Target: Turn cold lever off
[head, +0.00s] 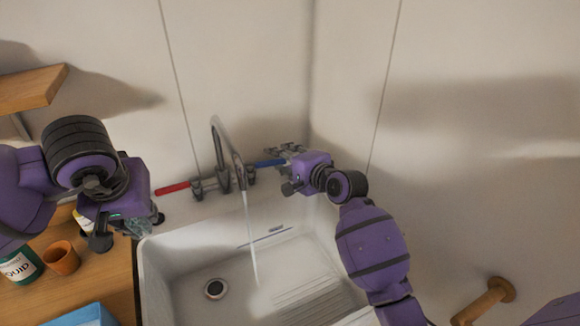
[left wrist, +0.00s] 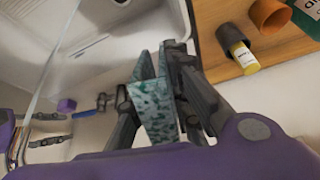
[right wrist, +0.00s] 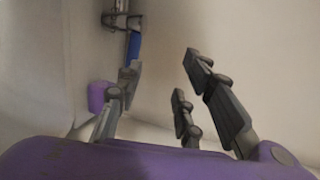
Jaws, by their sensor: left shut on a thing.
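The cold lever is blue (head: 270,163) and points right from the tap's base in the head view. The tap (head: 224,150) is chrome, and a thin stream of water (head: 250,235) falls from it. My right gripper (head: 288,170) is at the blue lever's outer end. In the right wrist view its fingers (right wrist: 165,75) are spread with nothing between them, and the blue lever (right wrist: 133,45) lies beyond the left finger's tip; contact is unclear. My left gripper (head: 118,228) is shut on a speckled green piece (left wrist: 155,105), left of the sink.
A red lever (head: 172,188) points left. The white sink (head: 150,270) lies below. Left on the wooden counter (head: 100,285) are a brown pot (head: 62,258) and a green bottle (head: 20,262). A small purple block (right wrist: 97,95) sits by the right gripper. A wall stands close on the right.

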